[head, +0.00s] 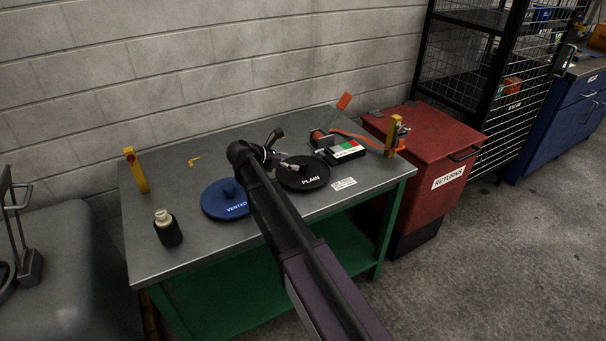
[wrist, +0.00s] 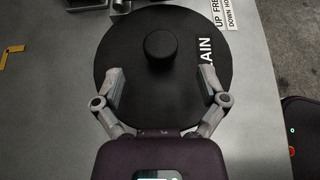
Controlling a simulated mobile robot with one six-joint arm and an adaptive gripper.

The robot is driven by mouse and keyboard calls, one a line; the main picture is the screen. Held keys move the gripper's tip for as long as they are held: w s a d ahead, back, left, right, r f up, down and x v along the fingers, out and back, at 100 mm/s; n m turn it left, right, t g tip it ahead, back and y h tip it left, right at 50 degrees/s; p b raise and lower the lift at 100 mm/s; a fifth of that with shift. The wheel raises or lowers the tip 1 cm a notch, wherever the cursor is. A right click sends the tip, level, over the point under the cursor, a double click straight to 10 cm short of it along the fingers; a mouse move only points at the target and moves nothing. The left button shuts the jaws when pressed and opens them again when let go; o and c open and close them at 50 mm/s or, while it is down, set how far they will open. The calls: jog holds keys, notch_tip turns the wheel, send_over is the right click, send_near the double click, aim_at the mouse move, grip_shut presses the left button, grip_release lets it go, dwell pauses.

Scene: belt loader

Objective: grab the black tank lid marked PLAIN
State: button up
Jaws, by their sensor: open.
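The black tank lid marked PLAIN (head: 310,178) lies flat on the grey table, right of the blue lid marked VENTED (head: 222,203). In the wrist view the black lid (wrist: 160,30) fills the middle, its round knob (wrist: 161,46) upright at the centre. My gripper (wrist: 161,88) is open, with a finger over the lid on each side, below the knob in the picture. The knob is not between the fingertips. In the head view my gripper (head: 287,166) is at the lid's left edge, and my arm covers part of the lid.
The table (head: 170,190) also holds a dark bottle (head: 167,231), a yellow upright piece (head: 137,171), a small yellow hex key (head: 194,161) and a box with a green, white and red label (head: 346,149). A red RETURNS bin (head: 425,140) stands to the right.

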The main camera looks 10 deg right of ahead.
aim_at(299, 162)
jog(key=shift+d+f, duration=0.1)
jog(key=shift+b+x, duration=1.25)
jog(key=shift+x, duration=1.2)
grip_shut()
